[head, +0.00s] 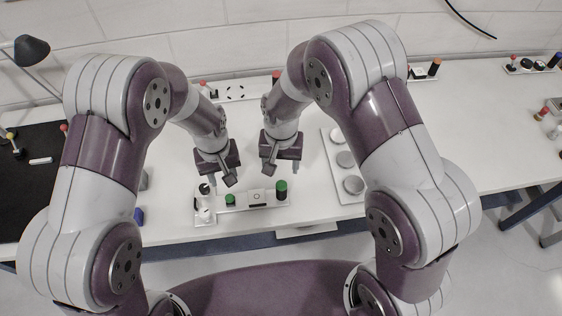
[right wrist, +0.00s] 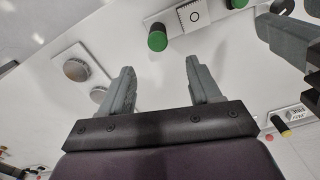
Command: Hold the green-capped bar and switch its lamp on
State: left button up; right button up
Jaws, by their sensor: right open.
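The green-capped bar (head: 281,190) is a short black post with a green top, upright at the right end of a white fixture plate (head: 242,207). It also shows in the right wrist view (right wrist: 157,38), beyond my fingertips. A white square with a dark ring (head: 257,196), perhaps the lamp or its switch, sits left of it. My right gripper (head: 282,168) is open and empty above and behind the bar, apart from it. My left gripper (head: 220,182) is above the plate's left part, its fingers seemingly apart and empty; it also shows in the right wrist view (right wrist: 288,42).
A plate with round discs (head: 344,159) lies to the right. More fixtures line the back. A black mat (head: 40,185) lies at the left, and a blue object (head: 138,215) near the front edge.

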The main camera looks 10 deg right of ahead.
aim_at(281, 184)
jog(key=shift+s+a+f, duration=0.1)
jog(key=shift+s+f, duration=0.15)
jog(key=shift+f, duration=0.3)
jog(key=shift+s+f, duration=0.25)
jog(key=shift+f, duration=0.3)
jog(key=f, duration=0.9)
jog(key=shift+w+f, duration=0.1)
jog(key=shift+w, duration=0.15)
jog(key=shift+f, duration=0.3)
pick_arm(q)
jog(key=shift+s, duration=0.1)
pick_arm(e)
jog(key=shift+f, duration=0.3)
grip_shut()
pick_arm(q)
grip_shut()
